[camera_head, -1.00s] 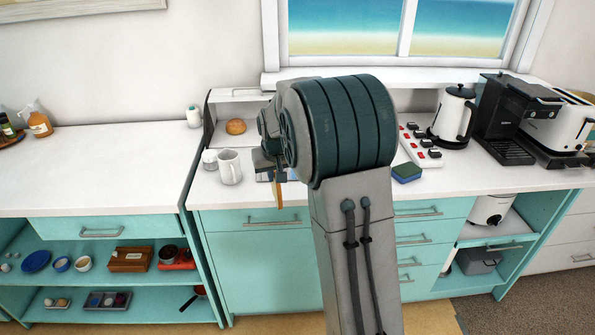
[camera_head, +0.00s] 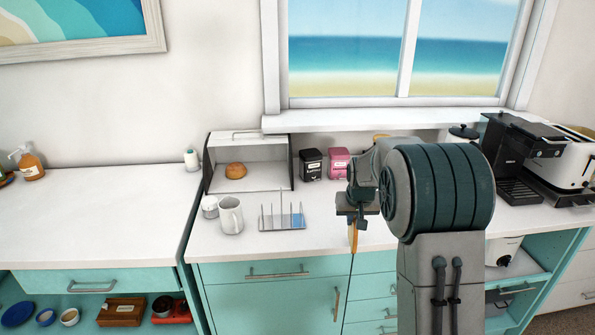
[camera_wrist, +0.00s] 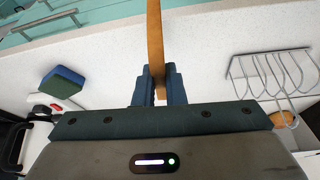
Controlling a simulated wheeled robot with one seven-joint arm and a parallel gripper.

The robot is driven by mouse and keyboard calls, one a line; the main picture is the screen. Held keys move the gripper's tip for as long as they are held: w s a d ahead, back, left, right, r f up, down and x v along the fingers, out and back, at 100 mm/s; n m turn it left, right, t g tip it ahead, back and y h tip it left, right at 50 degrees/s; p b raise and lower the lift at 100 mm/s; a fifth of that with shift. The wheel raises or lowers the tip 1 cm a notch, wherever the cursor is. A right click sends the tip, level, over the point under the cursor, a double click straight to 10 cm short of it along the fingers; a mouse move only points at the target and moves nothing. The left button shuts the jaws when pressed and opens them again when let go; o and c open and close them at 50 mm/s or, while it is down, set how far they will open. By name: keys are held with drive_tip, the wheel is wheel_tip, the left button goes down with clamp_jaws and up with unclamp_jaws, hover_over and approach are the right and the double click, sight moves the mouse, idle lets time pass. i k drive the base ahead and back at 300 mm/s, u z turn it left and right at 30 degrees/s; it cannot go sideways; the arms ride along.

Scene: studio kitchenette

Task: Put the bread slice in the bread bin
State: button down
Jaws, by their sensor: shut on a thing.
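The bread slice (camera_head: 352,236) shows edge-on as a thin orange-brown strip, upright and hanging below my gripper (camera_head: 357,212). In the wrist view the bread slice (camera_wrist: 155,45) runs up from between the fingers of my gripper (camera_wrist: 156,85), which are shut on it. My gripper is over the front part of the counter. The bread bin (camera_head: 250,185) stands at the back of the counter, left of my gripper, with its front open. A round bun (camera_head: 236,170) sits inside it.
Black (camera_head: 311,164) and pink (camera_head: 338,163) canisters stand right of the bin. A sponge (camera_wrist: 63,87) lies on the counter.

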sight(258, 177)
drive_tip(key=z, duration=1.15)
drive_tip(key=k, duration=1.1)
drive_tip(key=u, duration=1.35)
drive_tip(key=i, duration=1.4)
